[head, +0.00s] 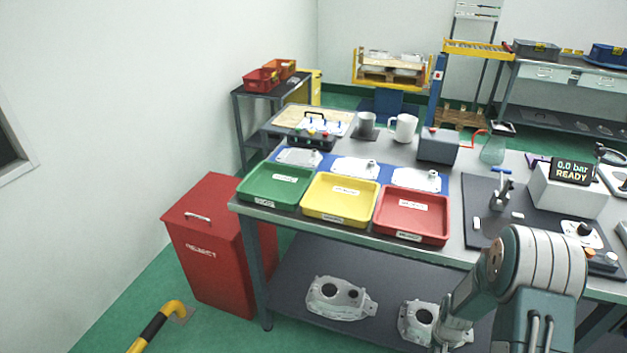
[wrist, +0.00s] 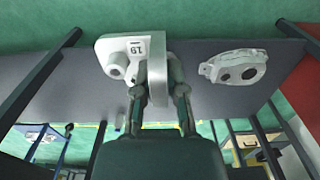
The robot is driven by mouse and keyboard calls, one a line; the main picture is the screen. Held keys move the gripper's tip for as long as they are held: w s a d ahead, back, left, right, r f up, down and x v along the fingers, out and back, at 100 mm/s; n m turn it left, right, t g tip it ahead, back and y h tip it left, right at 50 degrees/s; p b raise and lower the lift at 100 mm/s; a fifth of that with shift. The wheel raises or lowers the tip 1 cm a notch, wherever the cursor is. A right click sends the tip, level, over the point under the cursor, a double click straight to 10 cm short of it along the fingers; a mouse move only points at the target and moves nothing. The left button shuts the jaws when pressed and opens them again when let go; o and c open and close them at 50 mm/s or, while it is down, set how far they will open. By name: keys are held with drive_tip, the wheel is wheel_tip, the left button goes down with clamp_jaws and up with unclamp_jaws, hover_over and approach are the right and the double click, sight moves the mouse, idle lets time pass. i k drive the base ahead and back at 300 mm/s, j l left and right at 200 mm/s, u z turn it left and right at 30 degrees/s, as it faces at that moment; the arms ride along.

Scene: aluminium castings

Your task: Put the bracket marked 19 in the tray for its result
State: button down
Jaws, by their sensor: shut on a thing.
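The grey cast bracket marked 19 (wrist: 118,60) is at the lower shelf in the wrist view, its label upside down. My gripper (wrist: 161,92) is shut on its upright plate, one finger on each side. I cannot tell whether the bracket still touches the shelf.
Another casting (head: 340,298) lies on the lower shelf (head: 290,285), left of the bracket. The bench top overhangs this shelf. Behind the trays are several pale castings on a blue mat. A pressure unit (head: 571,172) reads 0.0 bar READY. A red reject bin (head: 215,245) stands left.

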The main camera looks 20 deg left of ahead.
sight(276, 193)
drive_tip(key=j, duration=1.8)
